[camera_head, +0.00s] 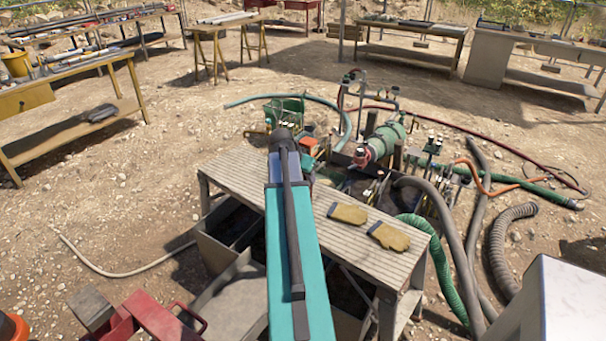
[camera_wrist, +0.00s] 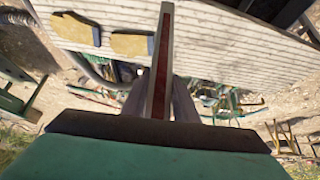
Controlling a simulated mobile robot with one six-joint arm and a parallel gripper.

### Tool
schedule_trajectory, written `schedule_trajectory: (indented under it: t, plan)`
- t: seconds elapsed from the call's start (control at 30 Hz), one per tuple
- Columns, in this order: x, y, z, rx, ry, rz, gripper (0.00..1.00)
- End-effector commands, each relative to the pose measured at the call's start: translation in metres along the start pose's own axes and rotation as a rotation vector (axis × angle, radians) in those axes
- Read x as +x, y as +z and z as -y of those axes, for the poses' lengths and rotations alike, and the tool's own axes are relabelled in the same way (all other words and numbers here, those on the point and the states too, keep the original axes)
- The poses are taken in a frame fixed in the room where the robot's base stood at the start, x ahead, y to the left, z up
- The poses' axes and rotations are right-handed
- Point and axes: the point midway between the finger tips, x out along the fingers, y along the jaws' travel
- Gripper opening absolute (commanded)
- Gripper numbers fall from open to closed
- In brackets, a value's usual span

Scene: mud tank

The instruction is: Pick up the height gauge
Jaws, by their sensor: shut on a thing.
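In the wrist view, the height gauge (camera_wrist: 162,62) is a long narrow bar with a dark red face and pale edges. It runs from between the grey fingers of my gripper (camera_wrist: 160,92) up to the top of the picture. My gripper is shut on it. The gauge's lower end is hidden behind the dark edge of my wrist. In the head view, my teal arm reaches forward over the bench, and the gripper and gauge are hidden behind it.
The slatted bench (camera_head: 345,238) lies below my arm, with two tan gloves (camera_head: 388,236) on its right part. Beyond it stand a green pump (camera_head: 385,138) and hoses. A red toolbox (camera_head: 165,318) is at the front left. Open gravel lies left of the bench.

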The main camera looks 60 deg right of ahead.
Motion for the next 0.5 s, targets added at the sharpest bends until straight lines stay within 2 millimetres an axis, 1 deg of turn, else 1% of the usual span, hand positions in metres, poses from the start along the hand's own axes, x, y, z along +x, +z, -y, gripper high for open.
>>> schedule_trajectory:
  t: [0.03,0.2,0.5]
  plan:
    - [-0.003,0.006,-0.007,0.0,-0.001,-0.002,0.0]
    - [-0.013,0.016,-0.022,0.0,-0.002,-0.003,0.0]
    - [-0.025,0.029,-0.041,0.0,-0.001,-0.002,0.0]
